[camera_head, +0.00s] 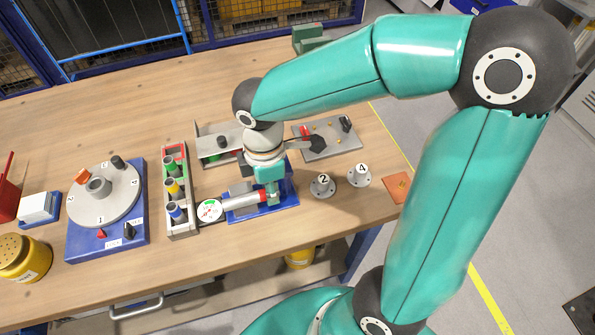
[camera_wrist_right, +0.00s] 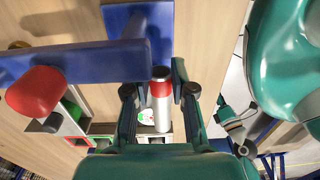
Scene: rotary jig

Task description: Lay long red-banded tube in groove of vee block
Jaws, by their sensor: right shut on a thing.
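The long red-banded tube (camera_head: 238,200) is a pale silver cylinder with red near its gripper end. In the head view it lies roughly level, above or on a blue fixture (camera_head: 288,197), with its left end near a white dial. My right gripper (camera_head: 268,188) is shut on it. The right wrist view shows the tube (camera_wrist_right: 161,110) between both fingers (camera_wrist_right: 160,98), beside blue parts (camera_wrist_right: 140,35) of a fixture. The vee groove is hidden by my gripper and the tube, so I cannot tell whether the tube touches it. My left gripper is not seen.
A round dial (camera_head: 209,211) and a rack of coloured tubes (camera_head: 173,190) stand left of the fixture. Weights 2 (camera_head: 323,186) and 4 (camera_head: 359,176) stand right. A grey plate (camera_head: 335,142) lies behind. A rotary jig (camera_head: 75,240) is at far left. A red knob (camera_wrist_right: 36,91) shows in the wrist view.

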